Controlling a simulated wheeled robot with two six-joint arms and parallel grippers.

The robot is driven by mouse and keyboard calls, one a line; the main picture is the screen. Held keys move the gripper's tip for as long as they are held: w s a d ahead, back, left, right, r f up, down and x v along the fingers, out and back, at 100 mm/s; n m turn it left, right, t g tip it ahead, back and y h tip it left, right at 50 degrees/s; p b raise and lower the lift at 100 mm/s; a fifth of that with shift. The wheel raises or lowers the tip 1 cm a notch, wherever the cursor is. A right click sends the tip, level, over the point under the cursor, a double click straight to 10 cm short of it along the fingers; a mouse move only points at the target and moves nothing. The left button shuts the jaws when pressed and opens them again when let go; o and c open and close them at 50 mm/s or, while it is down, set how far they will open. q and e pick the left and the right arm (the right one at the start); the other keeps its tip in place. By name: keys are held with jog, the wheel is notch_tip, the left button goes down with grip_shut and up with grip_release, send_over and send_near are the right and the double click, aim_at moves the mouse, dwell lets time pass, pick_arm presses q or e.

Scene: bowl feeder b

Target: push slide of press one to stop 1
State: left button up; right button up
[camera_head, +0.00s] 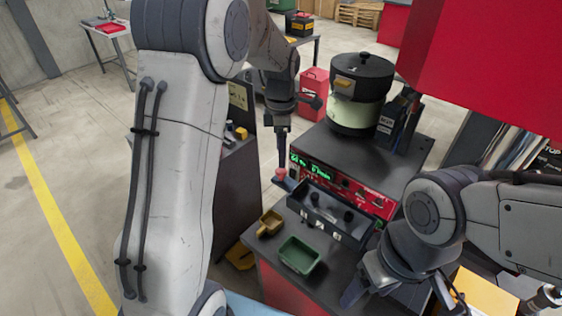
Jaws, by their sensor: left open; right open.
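A dark slide or tray (330,218) with several black knobs lies along the front of a red control panel (345,188) with green displays. At its left end is a small reddish knob (281,174). I cannot tell for sure which part is the slide of press one, nor read its stop marks. My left gripper (283,155) points down just above the reddish knob; a gap between them is hard to judge. It is open, its fingers seen edge-on. My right gripper (398,292) is open and empty at the lower right, over the bench front.
A bowl feeder (357,95) stands on the dark bench behind the panel. A green bin (299,255) and a yellow scoop-like bin (269,224) sit in front. A large red block (490,65) fills the upper right. Yellow-lined floor lies left.

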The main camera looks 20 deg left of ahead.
aim_at(281, 170)
pick_arm(q)
notch_tip(281, 170, down, 6)
jog(key=shift+f+p, duration=0.1)
jog(key=shift+p, duration=0.6)
grip_shut()
dwell(0.9)
